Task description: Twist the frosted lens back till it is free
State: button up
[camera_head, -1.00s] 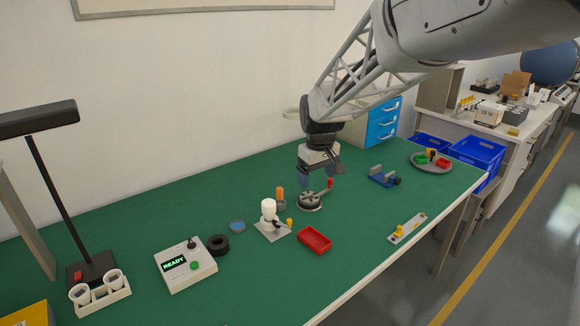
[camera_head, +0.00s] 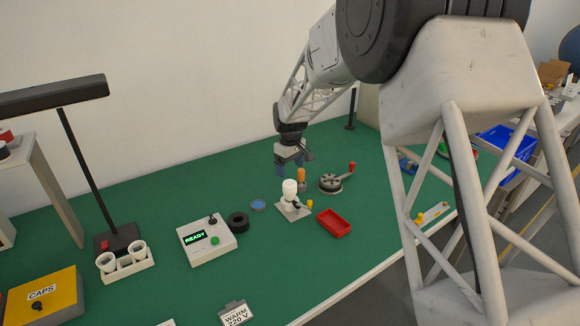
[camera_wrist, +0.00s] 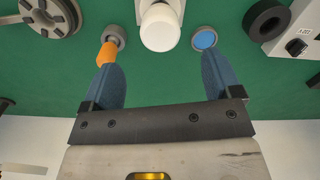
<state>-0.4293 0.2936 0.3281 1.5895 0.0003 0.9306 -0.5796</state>
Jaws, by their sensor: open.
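The frosted lens (camera_head: 289,187) is a white, round-topped dome standing upright on a pale fixture (camera_head: 293,211) on the green bench. In the wrist view the frosted lens (camera_wrist: 161,27) shows at top centre, beyond and between my two blue fingers. My gripper (camera_head: 292,168) is open and empty, behind and above the lens in the head view. In the wrist view my gripper (camera_wrist: 160,65) has its fingers wide apart, with bare green bench between them. No contact with the lens shows. The thread or seat under the lens is not visible.
An orange-topped piece (camera_head: 301,176) in a grey ring stands close by the lens; in the wrist view it lies near my left fingertip. A blue disc (camera_head: 258,205), black ring (camera_head: 238,222), red tray (camera_head: 334,223), red-knobbed round fixture (camera_head: 331,183) and READY box (camera_head: 206,240) surround it.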

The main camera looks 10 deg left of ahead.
aim_at(290, 183)
jog(key=shift+f, duration=0.1)
dwell(0.3)
jog(key=shift+f, duration=3.8)
jog(key=c, duration=1)
jog(key=shift+n, duration=1.5)
jog(key=shift+n, duration=1.5)
